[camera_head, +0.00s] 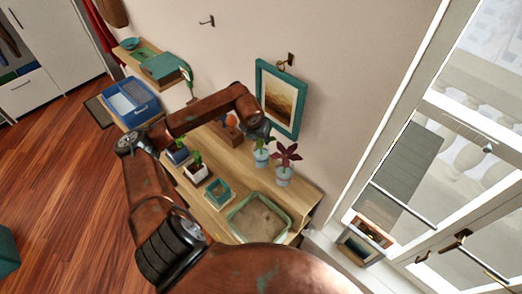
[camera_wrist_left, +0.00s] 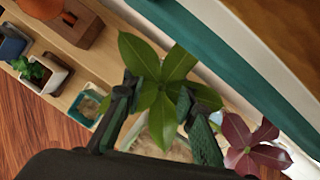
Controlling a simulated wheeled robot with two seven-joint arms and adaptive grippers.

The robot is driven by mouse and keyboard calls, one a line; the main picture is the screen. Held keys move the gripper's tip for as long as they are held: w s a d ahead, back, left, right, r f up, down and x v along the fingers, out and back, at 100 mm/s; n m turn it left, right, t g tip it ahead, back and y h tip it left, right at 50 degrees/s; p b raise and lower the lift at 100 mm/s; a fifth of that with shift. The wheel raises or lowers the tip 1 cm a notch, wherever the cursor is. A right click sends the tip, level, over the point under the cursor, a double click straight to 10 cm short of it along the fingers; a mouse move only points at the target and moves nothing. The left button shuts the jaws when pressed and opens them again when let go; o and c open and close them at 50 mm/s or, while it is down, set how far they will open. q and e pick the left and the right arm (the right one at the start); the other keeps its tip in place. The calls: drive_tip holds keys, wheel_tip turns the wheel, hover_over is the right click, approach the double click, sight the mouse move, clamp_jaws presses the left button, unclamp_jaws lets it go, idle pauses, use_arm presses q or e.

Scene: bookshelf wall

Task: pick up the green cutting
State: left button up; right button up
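The green cutting (camera_wrist_left: 162,72), with broad pointed leaves, shows in the middle of the left wrist view. In the head view its leaves (camera_head: 261,143) stand above a small pale pot (camera_head: 261,158) on the wooden bench. My left gripper (camera_wrist_left: 160,112) is open, with one finger on each side of the cutting's leaves. In the head view the left gripper (camera_head: 259,130) is just above the cutting and partly covers it. The stem is largely hidden by the leaves in the wrist view. My right gripper is in neither view.
A purple-leaved plant (camera_head: 286,152) stands close to the right of the cutting. A tray of soil (camera_head: 258,222) and a small teal square pot (camera_head: 217,194) are on the bench (camera_head: 241,176). A teal-framed picture (camera_head: 261,79) hangs on the wall close behind the gripper.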

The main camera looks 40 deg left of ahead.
use_arm(q)
clamp_jaws()
